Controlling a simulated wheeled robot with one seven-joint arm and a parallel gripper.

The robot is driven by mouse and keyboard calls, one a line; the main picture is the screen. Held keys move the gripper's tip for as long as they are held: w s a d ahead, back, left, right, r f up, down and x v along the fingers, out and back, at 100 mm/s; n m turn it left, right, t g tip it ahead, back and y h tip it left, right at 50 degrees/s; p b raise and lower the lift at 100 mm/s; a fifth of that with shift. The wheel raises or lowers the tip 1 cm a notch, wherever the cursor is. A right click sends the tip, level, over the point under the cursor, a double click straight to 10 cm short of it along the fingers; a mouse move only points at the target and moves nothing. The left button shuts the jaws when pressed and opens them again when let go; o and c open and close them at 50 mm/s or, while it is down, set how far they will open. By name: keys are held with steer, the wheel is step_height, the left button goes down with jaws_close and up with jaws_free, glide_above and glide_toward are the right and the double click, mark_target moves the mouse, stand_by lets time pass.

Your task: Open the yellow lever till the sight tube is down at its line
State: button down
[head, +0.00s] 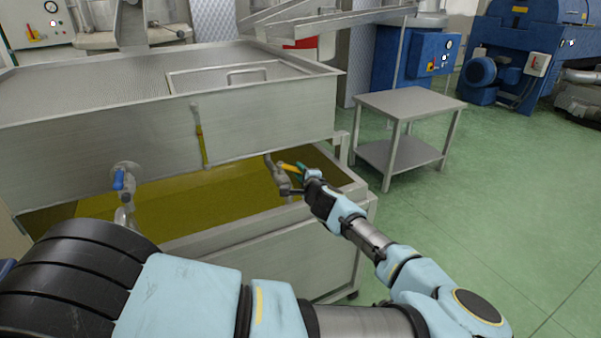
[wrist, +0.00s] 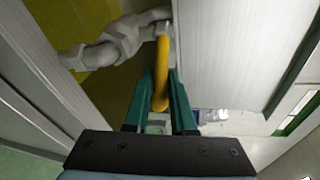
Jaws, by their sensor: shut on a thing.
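The yellow lever (head: 288,168) sits on a grey metal valve (head: 279,178) at the lower front right of the steel tank (head: 90,150). In the wrist view the lever (wrist: 161,75) runs down from the valve (wrist: 120,42) between the green fingers. My gripper (wrist: 160,110) is shut on its end; the gripper also shows in the head view (head: 303,170). The sight tube (head: 200,136) stands upright on the tank's front, with yellow in its lower part. I cannot make out its line.
A blue-handled valve (head: 119,180) is at the tank's left front. Below is a steel trough (head: 290,248) holding yellow-green liquid (head: 190,203). A steel side table (head: 408,101) stands right, with open green floor (head: 480,190) around it.

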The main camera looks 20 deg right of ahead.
steer(key=shift+d, duration=0.1)
stand_by(0.3)
steer(key=c, duration=0.8)
jaws_free()
steer(key=shift+s, duration=0.1)
steer(key=b+v, duration=0.2)
steer(key=v, duration=0.8)
steer(key=shift+s, duration=0.3)
